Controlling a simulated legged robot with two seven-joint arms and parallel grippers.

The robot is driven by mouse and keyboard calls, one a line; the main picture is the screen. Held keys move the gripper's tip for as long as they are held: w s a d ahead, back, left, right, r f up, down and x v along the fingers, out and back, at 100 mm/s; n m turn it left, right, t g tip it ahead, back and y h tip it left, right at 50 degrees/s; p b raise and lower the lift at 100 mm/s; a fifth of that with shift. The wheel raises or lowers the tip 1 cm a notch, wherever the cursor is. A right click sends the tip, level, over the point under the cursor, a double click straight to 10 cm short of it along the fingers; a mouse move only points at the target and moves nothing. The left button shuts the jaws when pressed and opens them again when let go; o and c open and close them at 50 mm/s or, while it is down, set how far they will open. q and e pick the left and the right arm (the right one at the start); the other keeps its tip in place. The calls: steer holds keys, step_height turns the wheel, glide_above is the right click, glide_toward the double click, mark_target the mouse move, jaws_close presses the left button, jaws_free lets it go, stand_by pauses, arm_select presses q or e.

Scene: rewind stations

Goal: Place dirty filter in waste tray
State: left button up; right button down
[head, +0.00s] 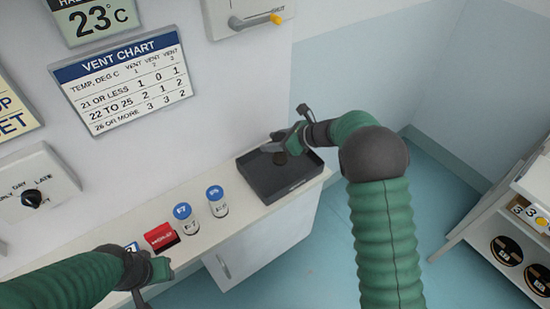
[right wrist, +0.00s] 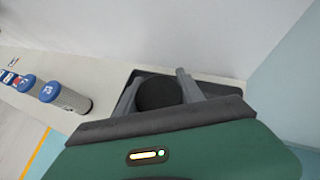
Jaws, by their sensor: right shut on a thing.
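The black waste tray (head: 290,188) sits on the right end of the white counter. It also shows in the right wrist view (right wrist: 212,86). My right gripper (head: 285,147) is over the tray, and its fingers are shut on a dark round filter (right wrist: 160,93). The filter lies between the two grey fingers in the right wrist view, within the tray's outline. I cannot tell whether it touches the tray floor. My left gripper (head: 150,280) is at the lower left, near the counter's front edge, and its fingers are too unclear to read.
Two blue-capped jars (head: 217,201) (head: 187,218) stand on the counter left of the tray, with a red block (head: 161,237) beside them. A vent chart (head: 125,80) hangs on the wall behind. A white shelf unit (head: 505,235) stands at the right, with open floor before it.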

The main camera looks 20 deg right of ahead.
step_height(320, 180, down, 4)
steer(key=shift+f, duration=0.25)
steer(key=c, duration=0.7)
jaws_free()
steer(key=shift+d+r, duration=0.1)
steer(key=v, duration=1.2)
steer(key=s+a+f+n+g+h, duration=0.1)
steer(key=s+f+n+h, duration=0.1)
steer(key=s+n, duration=0.6)
steer(key=s+a+f+n+g+h, duration=0.1)
steer(key=s+f+n+g+h, duration=0.1)
steer(key=s+n, duration=0.6)
steer(key=s+a+f+n+g+h, duration=0.2)
steer(key=s+n+h, duration=0.1)
steer(key=s+n, duration=0.6)
steer(key=shift+f+n+h, duration=0.15)
steer(key=shift+n+h, duration=0.25)
steer(key=shift+n, duration=0.5)
